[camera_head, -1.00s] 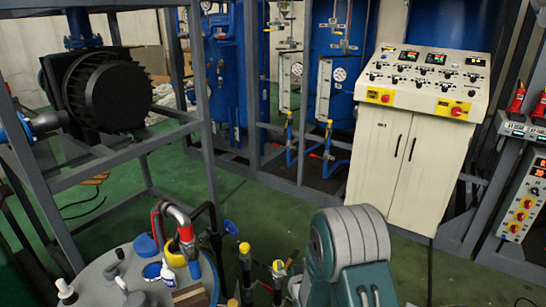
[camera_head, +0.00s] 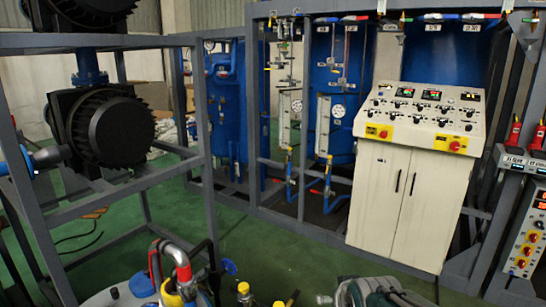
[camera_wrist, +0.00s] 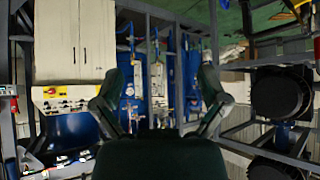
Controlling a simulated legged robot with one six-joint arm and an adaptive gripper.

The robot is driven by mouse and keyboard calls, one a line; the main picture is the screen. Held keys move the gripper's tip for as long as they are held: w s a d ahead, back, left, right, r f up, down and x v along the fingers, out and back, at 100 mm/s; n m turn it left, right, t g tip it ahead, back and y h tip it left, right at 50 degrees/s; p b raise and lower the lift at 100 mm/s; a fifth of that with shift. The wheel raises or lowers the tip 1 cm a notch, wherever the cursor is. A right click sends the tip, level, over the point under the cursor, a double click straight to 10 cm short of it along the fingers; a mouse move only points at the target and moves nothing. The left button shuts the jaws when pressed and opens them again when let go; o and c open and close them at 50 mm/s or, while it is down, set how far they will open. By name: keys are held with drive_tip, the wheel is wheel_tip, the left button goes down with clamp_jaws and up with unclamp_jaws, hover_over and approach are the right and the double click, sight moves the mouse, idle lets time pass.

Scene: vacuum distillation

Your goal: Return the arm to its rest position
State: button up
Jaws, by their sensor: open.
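My gripper (camera_wrist: 160,105) shows in the wrist view with its two fingers wide apart and nothing between them. The wrist view appears upside down, with the control cabinet at its upper left and the blue tanks beyond the fingers. In the head view, a grey and teal part of my arm (camera_head: 375,293) shows low at the bottom edge, right of centre. The gripper itself cannot be made out in the head view.
A white control cabinet (camera_head: 400,200) stands at the right. A grey frame holding a black motor (camera_head: 110,130) stands at the left. A vessel lid with pipes and valves (camera_head: 110,295) lies at bottom left. Green floor (camera_head: 275,250) is open between them.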

drive_tip(key=s+d+r+g, duration=0.2)
drive_tip(key=s+r+g, duration=0.1)
drive_tip(key=s, duration=1.4)
drive_tip(key=shift+m, duration=0.3)
drive_tip(key=shift+r, duration=0.1)
